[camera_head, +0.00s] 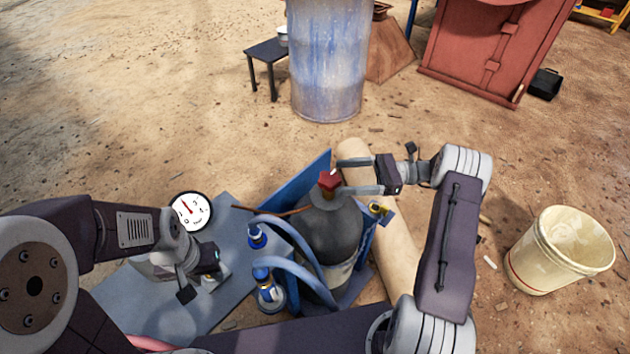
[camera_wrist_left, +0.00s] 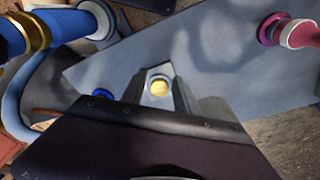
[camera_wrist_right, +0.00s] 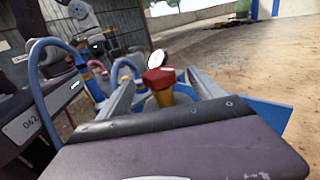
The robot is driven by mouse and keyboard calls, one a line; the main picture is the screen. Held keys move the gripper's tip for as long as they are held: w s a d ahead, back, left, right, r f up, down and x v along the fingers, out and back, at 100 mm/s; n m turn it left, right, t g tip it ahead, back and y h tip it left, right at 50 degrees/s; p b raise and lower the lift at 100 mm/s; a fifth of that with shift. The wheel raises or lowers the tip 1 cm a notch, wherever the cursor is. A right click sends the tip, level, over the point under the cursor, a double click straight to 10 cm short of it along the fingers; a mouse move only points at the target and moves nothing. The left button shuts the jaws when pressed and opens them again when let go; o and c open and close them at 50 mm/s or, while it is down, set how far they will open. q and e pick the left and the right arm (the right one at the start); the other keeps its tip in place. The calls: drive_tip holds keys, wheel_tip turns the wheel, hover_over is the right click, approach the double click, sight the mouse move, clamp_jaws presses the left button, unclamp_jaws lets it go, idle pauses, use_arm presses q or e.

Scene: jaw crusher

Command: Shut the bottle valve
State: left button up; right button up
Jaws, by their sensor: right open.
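The dark grey gas bottle (camera_head: 335,232) stands upright in a blue frame, with a red valve knob (camera_head: 329,180) on a brass stem on top. The knob also shows in the right wrist view (camera_wrist_right: 158,80). My right gripper (camera_head: 337,176) is open at the bottle top, its fingers on either side of the knob; I cannot tell whether they touch it. My left gripper (camera_head: 212,268) is low over the grey-blue surface left of the bottle.
A round gauge (camera_head: 190,210) and blue-capped fittings with blue hoses (camera_head: 290,268) stand left of the bottle. A tan roll (camera_head: 397,270) lies behind and right of it. A cream bucket (camera_head: 560,250) is at right.

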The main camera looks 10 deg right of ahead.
sight(329, 180)
drive_tip(key=a, duration=0.3)
drive_tip(key=a+b, duration=0.1)
drive_tip(key=a, duration=0.4)
drive_tip(key=shift+w+a+r, duration=0.15)
drive_tip(key=shift+w+a, duration=0.15)
drive_tip(key=shift+a, duration=0.1)
drive_tip(key=c, duration=1.4)
